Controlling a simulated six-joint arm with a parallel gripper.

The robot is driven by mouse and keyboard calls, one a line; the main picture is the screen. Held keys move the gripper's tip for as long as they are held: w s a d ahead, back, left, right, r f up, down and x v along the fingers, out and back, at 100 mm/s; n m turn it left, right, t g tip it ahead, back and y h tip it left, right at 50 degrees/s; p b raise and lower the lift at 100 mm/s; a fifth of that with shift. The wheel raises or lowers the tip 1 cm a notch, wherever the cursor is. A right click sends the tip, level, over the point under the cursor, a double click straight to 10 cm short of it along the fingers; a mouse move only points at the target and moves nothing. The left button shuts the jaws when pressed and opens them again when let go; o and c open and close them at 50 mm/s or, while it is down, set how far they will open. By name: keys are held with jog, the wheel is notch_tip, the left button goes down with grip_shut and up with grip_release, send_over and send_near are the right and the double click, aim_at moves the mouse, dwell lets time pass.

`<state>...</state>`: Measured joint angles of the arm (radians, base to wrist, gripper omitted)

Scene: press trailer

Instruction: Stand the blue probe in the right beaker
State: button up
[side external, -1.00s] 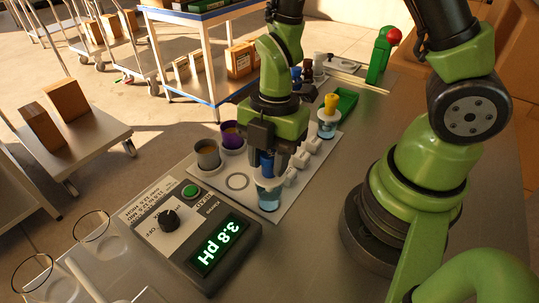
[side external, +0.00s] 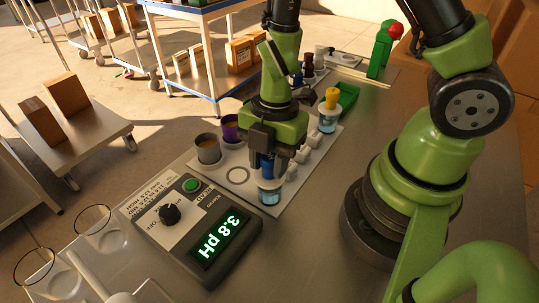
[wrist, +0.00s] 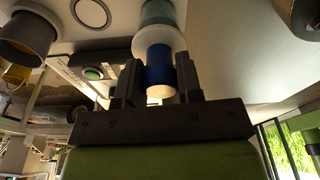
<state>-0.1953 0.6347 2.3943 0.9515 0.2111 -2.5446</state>
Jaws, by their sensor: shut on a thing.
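The blue probe (side external: 267,168) is upright between the fingers of my gripper (side external: 264,154), which is shut on it. Its lower end is at a clear beaker (side external: 270,197) with pale blue liquid, at the near corner of the white tray beside the meter. In the wrist view, the blue handle (wrist: 158,68) sits between my fingers, with a white collar (wrist: 157,40) beyond it against the teal beaker (wrist: 156,10). The probe tip is hidden, so I cannot tell how deep it is. A second beaker (side external: 327,124) further back holds a yellow-topped probe (side external: 331,98).
The pH meter (side external: 198,232) reads 3.8 beside the white tray (side external: 222,182). A grey cup (side external: 207,149) and purple cup (side external: 230,128) stand on the tray's far left. Several white blocks line its right side. Glass vessels stand at the lower left. A green tray (side external: 348,95) lies behind.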

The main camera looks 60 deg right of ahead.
jog(key=o, duration=0.7)
jog(key=shift+o, duration=0.2)
jog(key=shift+w+r, duration=0.1)
jog(key=shift+r, duration=0.6)
jog(key=shift+d+r, duration=0.25)
jog(key=shift+r, duration=0.45)
notch_tip(320, 180, up, 8)
jog(key=d, duration=0.1)
jog(key=shift+d, duration=0.1)
notch_tip(320, 180, up, 9)
